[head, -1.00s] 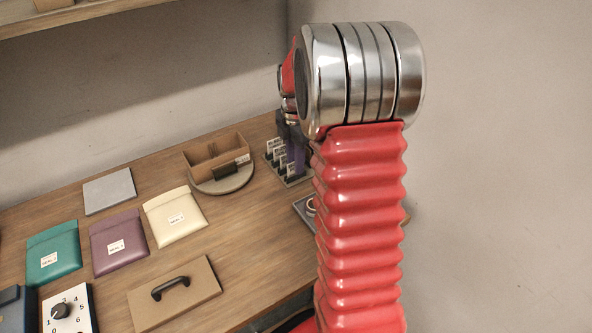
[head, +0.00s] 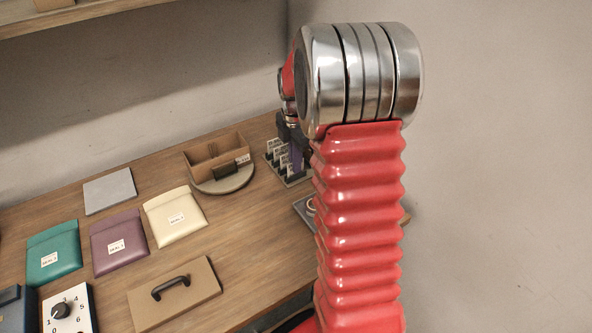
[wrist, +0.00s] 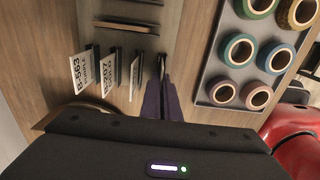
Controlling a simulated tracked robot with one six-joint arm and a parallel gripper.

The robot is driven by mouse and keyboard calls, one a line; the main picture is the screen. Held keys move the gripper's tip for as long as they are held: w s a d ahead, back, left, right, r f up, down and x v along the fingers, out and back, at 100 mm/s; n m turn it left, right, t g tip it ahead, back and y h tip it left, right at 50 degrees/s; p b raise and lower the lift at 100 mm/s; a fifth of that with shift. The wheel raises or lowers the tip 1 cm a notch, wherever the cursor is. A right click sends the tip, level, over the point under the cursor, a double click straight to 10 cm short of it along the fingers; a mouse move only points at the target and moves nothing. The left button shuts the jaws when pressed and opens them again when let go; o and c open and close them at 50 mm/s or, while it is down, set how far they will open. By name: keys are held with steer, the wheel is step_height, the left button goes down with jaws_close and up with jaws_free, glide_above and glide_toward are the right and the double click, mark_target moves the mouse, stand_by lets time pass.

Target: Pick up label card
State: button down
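Several label cards stand upright in a grey rack. In the wrist view I read "B-563 PURPLE" on the leftmost card (wrist: 82,72) and "B-267" on the card beside it (wrist: 108,74). Another card (wrist: 134,76) stands edge-on to their right. My gripper (wrist: 163,90) has its dark purple fingers close together, at a thin upright card edge (wrist: 162,64) on the right of this row. I cannot tell whether they press on it. In the head view the rack with cards (head: 275,154) shows left of my arm, which partly hides the gripper.
A grey tray (wrist: 204,88) with several coloured tape rolls lies right of the rack. Three pouches and a handled board (head: 198,292) lie further left.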

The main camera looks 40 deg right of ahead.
stand_by(0.5)
step_height(320, 180, up, 10)
stand_by(0.6)
stand_by(1.0)
